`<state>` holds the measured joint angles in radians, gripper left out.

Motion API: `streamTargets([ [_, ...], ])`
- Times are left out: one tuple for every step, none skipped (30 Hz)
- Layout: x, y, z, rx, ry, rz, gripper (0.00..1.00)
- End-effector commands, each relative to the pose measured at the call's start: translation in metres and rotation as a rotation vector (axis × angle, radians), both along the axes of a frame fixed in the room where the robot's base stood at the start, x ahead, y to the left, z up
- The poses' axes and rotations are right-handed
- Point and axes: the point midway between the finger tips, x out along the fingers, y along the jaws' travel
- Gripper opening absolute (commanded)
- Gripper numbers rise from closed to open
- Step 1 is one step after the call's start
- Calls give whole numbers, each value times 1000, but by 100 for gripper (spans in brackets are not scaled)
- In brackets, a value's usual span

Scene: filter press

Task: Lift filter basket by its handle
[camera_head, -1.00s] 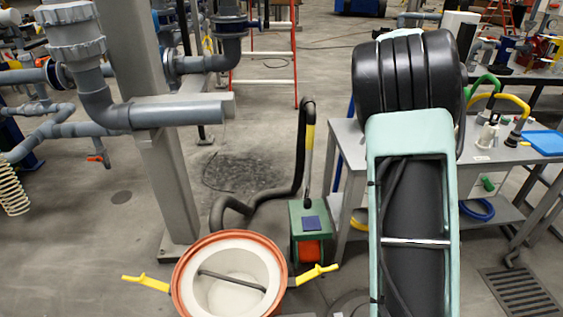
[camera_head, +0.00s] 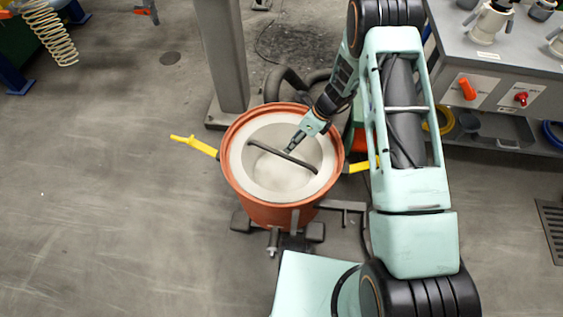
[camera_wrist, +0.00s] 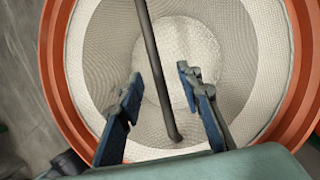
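The filter basket (camera_head: 262,186) is a pale mesh bowl with a white rim, seated inside a round orange-red vessel (camera_head: 236,178). Its handle (camera_head: 272,153) is a dark thin bar across the basket's opening. My gripper (camera_head: 294,144) hangs over the basket, close to the handle, with its fingers pointing down. In the wrist view my gripper (camera_wrist: 158,88) is open, with its two blue-padded fingers apart. The handle (camera_wrist: 153,62) runs between the fingers in that view, its near end between them. I cannot tell whether a finger touches it.
Yellow side levers (camera_head: 195,145) stick out from the vessel. A grey post (camera_head: 222,58) stands behind it. A grey workbench (camera_head: 500,62) with jugs and switches is at the right.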

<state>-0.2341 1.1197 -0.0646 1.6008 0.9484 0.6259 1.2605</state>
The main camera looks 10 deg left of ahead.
Motion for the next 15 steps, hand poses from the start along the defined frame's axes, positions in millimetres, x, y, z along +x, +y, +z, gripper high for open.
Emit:
streamTargets([
  [-2,4,-12,0,2,1,33],
  [-2,6,-16,0,2,1,33],
  [-2,8,-20,-1,1,1,33],
  [-2,9,-23,-1,1,1,33],
  [-2,10,-25,-1,0,0,33],
  [-2,11,-27,-1,0,1,33],
  [-3,12,-28,-1,0,1,33],
  [-3,12,-30,-1,0,1,33],
  [-4,14,-33,-1,-1,1,33],
  [-5,15,-36,-1,0,1,33],
  [-7,16,-39,-1,0,1,33],
  [-9,19,-45,-1,1,1,33],
  [-11,21,-49,-2,1,1,33],
  [-13,23,-54,-1,2,2,33],
  [-14,25,-60,-1,1,2,33],
])
